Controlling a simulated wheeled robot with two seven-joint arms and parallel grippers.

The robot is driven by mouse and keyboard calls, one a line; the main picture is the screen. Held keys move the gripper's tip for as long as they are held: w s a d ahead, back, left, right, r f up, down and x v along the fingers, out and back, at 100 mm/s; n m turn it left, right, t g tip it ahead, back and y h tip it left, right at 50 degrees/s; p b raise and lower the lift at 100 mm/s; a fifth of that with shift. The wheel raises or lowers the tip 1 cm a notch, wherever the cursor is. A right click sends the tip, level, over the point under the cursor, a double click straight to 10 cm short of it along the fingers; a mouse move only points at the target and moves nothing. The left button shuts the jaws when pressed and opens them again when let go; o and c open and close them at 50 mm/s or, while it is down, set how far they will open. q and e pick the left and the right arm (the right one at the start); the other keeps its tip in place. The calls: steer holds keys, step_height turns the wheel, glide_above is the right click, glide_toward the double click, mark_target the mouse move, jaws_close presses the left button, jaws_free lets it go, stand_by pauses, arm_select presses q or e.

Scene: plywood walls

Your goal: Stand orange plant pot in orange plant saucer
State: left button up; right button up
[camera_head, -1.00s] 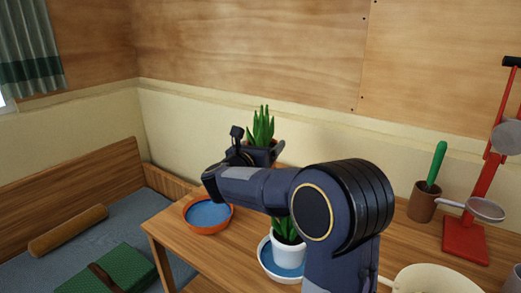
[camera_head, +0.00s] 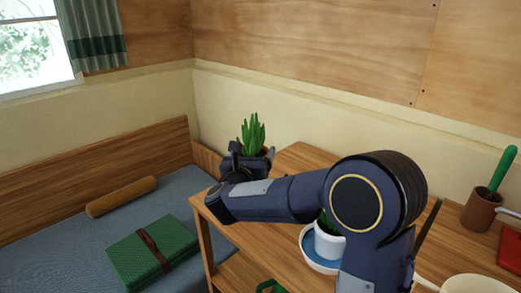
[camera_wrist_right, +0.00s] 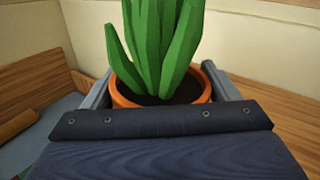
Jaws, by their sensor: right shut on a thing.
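The orange plant pot (camera_wrist_right: 118,97) holds an upright green spiky plant (camera_head: 252,135) and dark soil. My right gripper (camera_head: 250,163) is shut on the pot, with one finger on each side of it in the wrist view (camera_wrist_right: 158,92). In the head view the gripper and forearm hide most of the pot, beyond the table's left part. The pot looks upright. The orange plant saucer is not visible now; my right arm covers the table's left end where it showed earlier. My left gripper is out of view.
A white pot stands in a white saucer (camera_head: 307,250) with a blue inside, beneath my right arm on the wooden table (camera_head: 300,155). A brown cup (camera_head: 480,212) with a green handle stands at right. A bed with a green folded blanket (camera_head: 150,255) and bolster (camera_head: 121,197) lies left.

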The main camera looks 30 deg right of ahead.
steer(key=shift+f, duration=1.2)
steer(key=shift+f+b, duration=0.3)
steer(key=shift+f, duration=0.05)
steer(key=shift+f+b, duration=1.55)
steer(key=shift+b, duration=0.9)
steer(key=o, duration=1.3)
steer(key=shift+f, duration=0.1)
steer(key=shift+s+a, duration=0.1)
steer(key=b+v, duration=0.1)
steer(key=v, duration=0.6)
steer(key=shift+s+a, duration=0.2)
steer(key=shift+s, duration=0.05)
